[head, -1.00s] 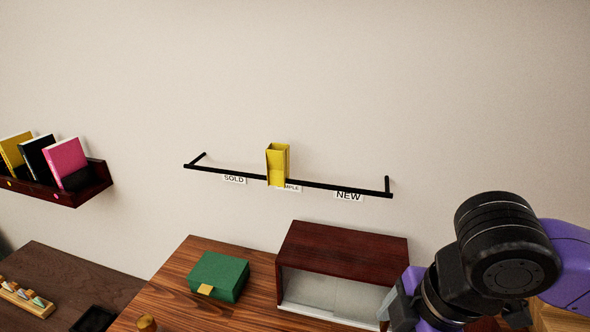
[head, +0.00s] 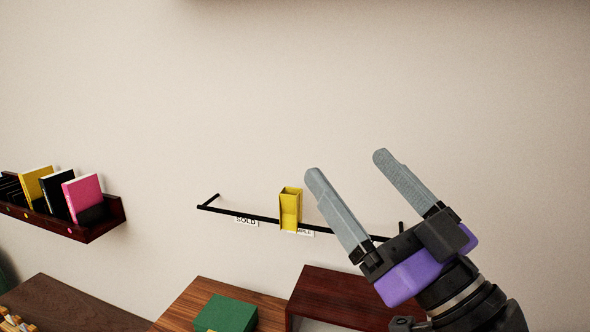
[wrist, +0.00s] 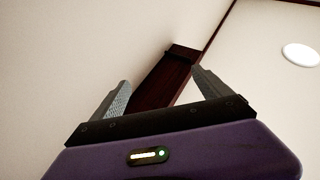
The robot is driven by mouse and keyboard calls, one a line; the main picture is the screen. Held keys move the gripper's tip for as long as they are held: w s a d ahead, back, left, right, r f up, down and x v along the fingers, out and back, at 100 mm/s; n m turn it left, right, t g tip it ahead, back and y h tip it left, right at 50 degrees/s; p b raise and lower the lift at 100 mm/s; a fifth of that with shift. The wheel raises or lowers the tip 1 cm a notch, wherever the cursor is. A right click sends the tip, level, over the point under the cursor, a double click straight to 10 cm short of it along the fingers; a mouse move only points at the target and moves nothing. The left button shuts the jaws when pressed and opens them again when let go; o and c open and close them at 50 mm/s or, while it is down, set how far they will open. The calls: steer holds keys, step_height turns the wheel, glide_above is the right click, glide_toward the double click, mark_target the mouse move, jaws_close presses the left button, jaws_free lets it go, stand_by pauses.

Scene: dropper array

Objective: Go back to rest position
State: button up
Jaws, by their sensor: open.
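My gripper (head: 346,162) is raised in front of the wall in the head view. Its two grey fingers are spread apart and point up and to the left, with nothing between them. In the wrist view my gripper (wrist: 160,85) is also open and empty, facing a dark wooden piece (wrist: 167,80) high on the wall.
A yellow holder (head: 290,209) hangs on the rail. A book shelf (head: 95,231) is on the left wall. The upper wall is clear.

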steer(key=s+d+f+m+t+h, duration=0.2)
steer(key=s+d+f+m+h, duration=0.2)
steer(key=d+f+m+h, duration=0.3)
steer(key=s+d+f+m+t+h, duration=0.1)
steer(key=s+d+f+m+h, duration=0.4)
steer(key=f+h, duration=0.4)
steer(key=s+f+n+g+y, duration=0.2)
steer(key=s+f+g, duration=0.6)
steer(key=s+f, duration=1.4)
steer(key=s+n, duration=0.2)
steer(key=s, duration=0.1)
steer(key=shift+d+n+y, duration=0.2)
steer(key=shift+n+y, duration=0.1)
steer(key=shift+w, duration=0.1)
